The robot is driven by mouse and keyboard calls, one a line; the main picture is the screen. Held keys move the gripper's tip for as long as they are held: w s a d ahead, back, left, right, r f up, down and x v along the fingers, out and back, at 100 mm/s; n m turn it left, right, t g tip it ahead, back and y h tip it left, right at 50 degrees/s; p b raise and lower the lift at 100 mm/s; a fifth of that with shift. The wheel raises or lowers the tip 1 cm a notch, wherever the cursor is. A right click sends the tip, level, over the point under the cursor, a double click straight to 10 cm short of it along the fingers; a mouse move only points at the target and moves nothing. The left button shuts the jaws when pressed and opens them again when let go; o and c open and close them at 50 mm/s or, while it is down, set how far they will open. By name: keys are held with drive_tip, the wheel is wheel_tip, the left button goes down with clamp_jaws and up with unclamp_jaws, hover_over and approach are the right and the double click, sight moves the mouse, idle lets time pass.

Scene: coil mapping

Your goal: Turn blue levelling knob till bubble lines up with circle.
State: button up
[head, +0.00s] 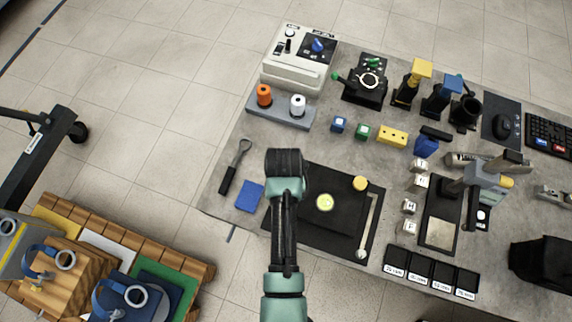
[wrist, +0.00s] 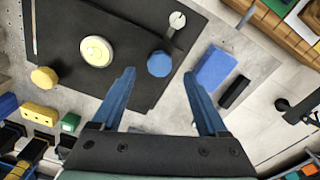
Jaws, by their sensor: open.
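The round yellow-green bubble level (head: 325,203) sits on the black plate (head: 310,178); it also shows in the wrist view (wrist: 97,51). A pale ring shows on it, but the bubble's place against the circle is too small to tell. The blue levelling knob (wrist: 160,63) is at the plate's edge in the wrist view; my arm hides it in the head view. My gripper (wrist: 159,74) has its blue fingers apart, one on each side of the knob in the picture. Nothing is held, and no contact with the knob shows.
A yellow knob (head: 361,183) and a pale rod (head: 369,225) are on the plate. A silver slotted piece (wrist: 176,22) is near the blue knob. Small coloured blocks (head: 392,136) stand behind the plate.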

wheel_tip(320, 180, up, 9)
drive_tip(key=shift+s+b, duration=0.2)
drive_tip(key=shift+b, duration=0.25)
drive_tip(key=shift+w+a+f, duration=0.1)
drive_tip(key=w+r+t+b, duration=0.2)
drive_tip(key=w+r+t, duration=0.5)
drive_tip(key=w+r, duration=0.65)
drive_tip(key=w+r+t+b, duration=0.1)
drive_tip(key=w+r+t, duration=0.25)
drive_tip(key=r, duration=0.55)
drive_tip(key=w+r+t+b, duration=0.15)
drive_tip(key=r+t, duration=0.25)
drive_tip(key=r, duration=0.5)
drive_tip(key=s+r+t, duration=0.4)
drive_tip(key=r, duration=0.6)
drive_tip(key=s+r+t+b, duration=0.1)
drive_tip(key=s+r+t, duration=0.3)
drive_tip(key=r, duration=0.5)
drive_tip(key=s+r+t, duration=0.4)
drive_tip(key=s+r, duration=0.2)
drive_tip(key=r, duration=0.4)
drive_tip(key=shift+s+d+r+m+b, duration=0.2)
drive_tip(key=shift+d+r+m+b, duration=0.1)
drive_tip(key=shift+d, duration=0.1)
drive_tip(key=shift+t, duration=0.25)
